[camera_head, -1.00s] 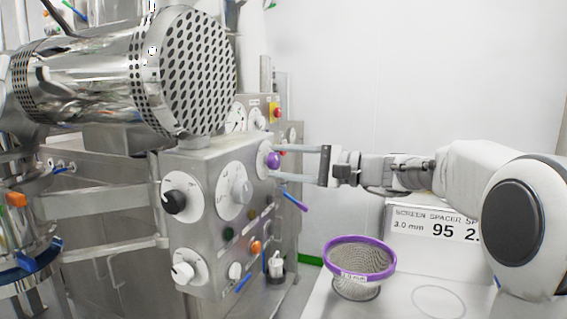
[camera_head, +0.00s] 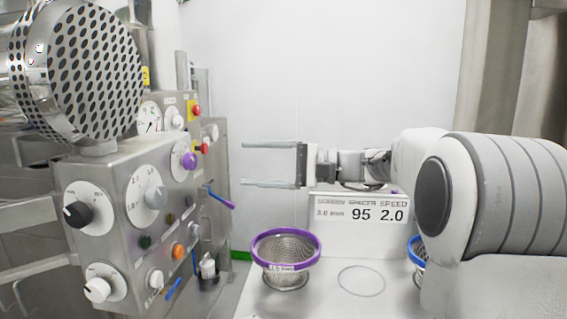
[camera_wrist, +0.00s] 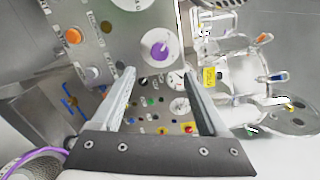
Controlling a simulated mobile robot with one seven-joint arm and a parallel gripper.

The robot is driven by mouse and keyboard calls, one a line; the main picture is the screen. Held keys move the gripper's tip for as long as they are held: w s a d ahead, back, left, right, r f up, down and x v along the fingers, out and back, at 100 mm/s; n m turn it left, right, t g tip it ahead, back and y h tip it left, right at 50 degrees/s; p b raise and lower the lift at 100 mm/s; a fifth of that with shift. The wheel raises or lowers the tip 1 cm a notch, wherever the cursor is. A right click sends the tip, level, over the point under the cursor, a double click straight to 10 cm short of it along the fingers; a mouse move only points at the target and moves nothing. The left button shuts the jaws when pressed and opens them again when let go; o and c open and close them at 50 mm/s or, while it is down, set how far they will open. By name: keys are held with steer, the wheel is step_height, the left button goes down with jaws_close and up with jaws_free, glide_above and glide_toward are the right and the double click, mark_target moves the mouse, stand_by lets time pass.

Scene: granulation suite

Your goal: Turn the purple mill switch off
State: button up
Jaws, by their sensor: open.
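The purple mill switch (camera_head: 189,160) is a round purple knob on a white dial, on the front of the grey control panel (camera_head: 118,190). In the wrist view the purple knob (camera_wrist: 160,50) lies ahead of my gripper, above the gap between the fingers. Its dial marks are too small to read. My gripper (camera_head: 243,163) is open and empty, its two long fingers pointing left toward the panel. The fingertips are clear of the knob, a gap to its right in the head view. My gripper also shows in the wrist view (camera_wrist: 158,96).
Black (camera_head: 77,214), grey (camera_head: 155,196) and white (camera_head: 97,289) knobs and an orange button (camera_head: 179,251) share the panel. A red button (camera_head: 195,110) sits behind. A purple-rimmed sieve (camera_head: 286,252) stands on the white table, before a sign (camera_head: 360,212).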

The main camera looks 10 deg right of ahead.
steer(key=v, duration=0.6)
